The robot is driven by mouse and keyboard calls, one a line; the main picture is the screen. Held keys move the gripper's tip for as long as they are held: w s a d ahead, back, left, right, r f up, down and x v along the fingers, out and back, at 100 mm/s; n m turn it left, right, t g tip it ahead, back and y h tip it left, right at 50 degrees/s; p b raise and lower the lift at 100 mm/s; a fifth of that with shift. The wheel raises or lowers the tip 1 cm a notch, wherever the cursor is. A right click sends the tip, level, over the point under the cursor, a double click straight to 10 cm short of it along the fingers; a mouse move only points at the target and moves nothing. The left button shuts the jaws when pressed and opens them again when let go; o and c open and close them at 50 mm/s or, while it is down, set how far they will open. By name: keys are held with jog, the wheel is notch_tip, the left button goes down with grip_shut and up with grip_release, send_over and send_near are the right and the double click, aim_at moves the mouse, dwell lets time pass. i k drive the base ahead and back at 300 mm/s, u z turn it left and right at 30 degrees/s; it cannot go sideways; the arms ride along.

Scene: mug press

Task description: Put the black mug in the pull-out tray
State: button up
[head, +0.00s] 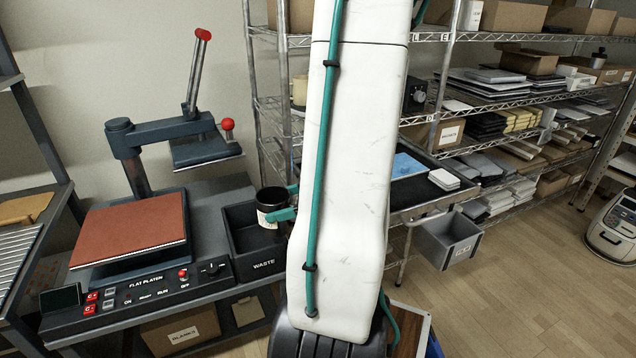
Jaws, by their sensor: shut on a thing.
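The black mug (267,199) shows left of my arm, upright with its dark opening facing up and a pale patch on its side. My gripper (285,203) has teal fingers and is shut on the mug. The mug appears over the right part of the black bin marked WASTE (262,265); its height above the bin is hard to tell. A dark tray with a metal rim (440,203), which looks like the pull-out tray, sticks out from the shelving right of my arm. It holds a blue sheet and white pads; my arm hides its left part.
A heat press with a red-brown platen (130,228) and raised red-knobbed lever (196,75) stands at left. A grey open bin (447,241) hangs below the tray's front. Loaded wire shelves (520,95) fill the back right.

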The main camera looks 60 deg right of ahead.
aim_at(415, 197)
jog(key=u, duration=1.5)
jog(key=i, duration=0.25)
jog(key=z, duration=3)
